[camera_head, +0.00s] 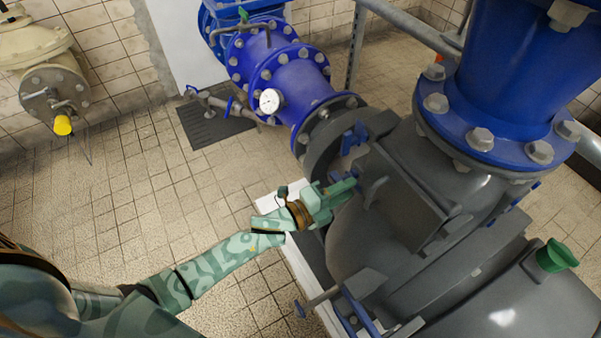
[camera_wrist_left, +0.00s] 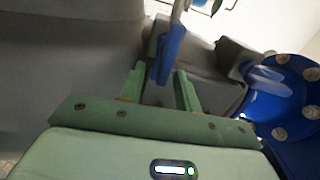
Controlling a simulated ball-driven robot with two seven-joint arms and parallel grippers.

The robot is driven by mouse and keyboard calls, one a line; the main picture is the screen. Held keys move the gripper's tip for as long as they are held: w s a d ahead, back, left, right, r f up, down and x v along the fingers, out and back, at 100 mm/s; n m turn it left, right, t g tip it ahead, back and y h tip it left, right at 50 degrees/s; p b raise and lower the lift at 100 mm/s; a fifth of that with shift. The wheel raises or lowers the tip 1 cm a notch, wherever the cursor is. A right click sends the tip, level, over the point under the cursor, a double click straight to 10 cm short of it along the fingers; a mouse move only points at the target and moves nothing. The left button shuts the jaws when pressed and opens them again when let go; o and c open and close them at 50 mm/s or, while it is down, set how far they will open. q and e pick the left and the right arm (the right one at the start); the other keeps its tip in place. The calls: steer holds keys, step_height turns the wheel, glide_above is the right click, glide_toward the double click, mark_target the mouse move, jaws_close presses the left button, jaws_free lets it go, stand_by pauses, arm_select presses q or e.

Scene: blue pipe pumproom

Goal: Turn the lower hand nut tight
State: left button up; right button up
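My left gripper (camera_head: 348,188) reaches in from the left to the side of the grey pump housing (camera_head: 405,190). In the left wrist view its two fingers (camera_wrist_left: 160,74) stand apart, with a blue hand nut wing (camera_wrist_left: 170,52) between their tips. The wing looks closer to the right finger; I cannot tell whether either touches it. In the head view the fingers partly hide this spot. Another blue fitting (camera_head: 352,138) shows just above the gripper. I cannot tell for sure which is the lower hand nut. My right gripper is not in view.
A blue flanged pipe (camera_head: 300,85) with a white gauge (camera_head: 270,101) runs behind the pump. A large blue flange (camera_head: 500,130) rises at the right. A rod with blue parts (camera_head: 355,308) sticks out below. The tiled floor (camera_head: 150,190) at left is free.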

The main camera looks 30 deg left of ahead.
arm_select(q)
steer(key=p+v, duration=0.3)
steer(key=v, duration=1.2)
steer(key=shift+s+a, duration=0.2)
steer(key=shift+s, duration=0.15)
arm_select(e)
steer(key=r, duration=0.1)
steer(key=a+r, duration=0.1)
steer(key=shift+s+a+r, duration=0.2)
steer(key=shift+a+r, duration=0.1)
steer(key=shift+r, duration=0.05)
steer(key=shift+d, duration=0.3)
